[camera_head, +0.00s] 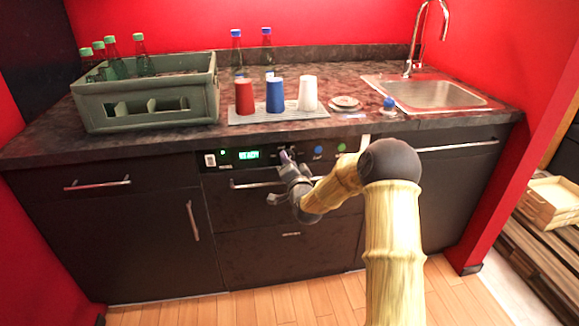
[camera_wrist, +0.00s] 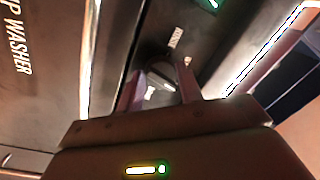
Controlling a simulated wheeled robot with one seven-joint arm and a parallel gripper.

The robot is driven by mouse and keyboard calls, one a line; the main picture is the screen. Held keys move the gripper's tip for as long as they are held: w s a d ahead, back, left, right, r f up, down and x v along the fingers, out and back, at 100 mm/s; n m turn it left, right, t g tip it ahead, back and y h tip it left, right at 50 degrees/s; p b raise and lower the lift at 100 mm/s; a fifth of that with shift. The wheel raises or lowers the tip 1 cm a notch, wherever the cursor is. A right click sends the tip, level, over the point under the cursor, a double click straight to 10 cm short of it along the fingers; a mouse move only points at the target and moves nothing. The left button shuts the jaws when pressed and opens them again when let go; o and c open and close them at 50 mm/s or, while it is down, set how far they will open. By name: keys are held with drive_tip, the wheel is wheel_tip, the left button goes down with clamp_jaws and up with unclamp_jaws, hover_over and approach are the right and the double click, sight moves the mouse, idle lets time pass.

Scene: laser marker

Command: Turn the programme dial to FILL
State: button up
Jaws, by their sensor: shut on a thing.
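The programme dial (camera_wrist: 162,72) is a dark round knob on the black control panel, seen between my finger tips in the wrist view. My gripper (camera_wrist: 160,88) is shut on it, one purplish finger on each side. In the head view my gripper (camera_head: 286,157) is at the panel, just right of the green-lit display (camera_head: 249,155), and largely hides the dial. Small pale labels (camera_wrist: 176,38) sit around the dial; they are too blurred to read, so I cannot tell which setting it points to.
A blue button (camera_head: 318,151) and a green button (camera_head: 341,147) are right of the dial. A drawer handle (camera_head: 250,184) runs below the panel. Cups, including a red one (camera_head: 244,96), stand on a mat above. A bottle crate (camera_head: 150,98) is at left, a sink (camera_head: 435,95) at right.

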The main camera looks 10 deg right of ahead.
drive_tip(key=shift+m+b, duration=0.35)
drive_tip(key=shift+m, duration=1.15)
drive_tip(key=o, duration=1)
drive_tip(key=shift+s, duration=0.1)
drive_tip(key=s+f+p, duration=0.1)
drive_tip(key=s, duration=1.6)
drive_tip(key=shift+d, duration=0.35)
drive_tip(key=shift+s+f, duration=0.1)
drive_tip(key=shift+f, duration=0.05)
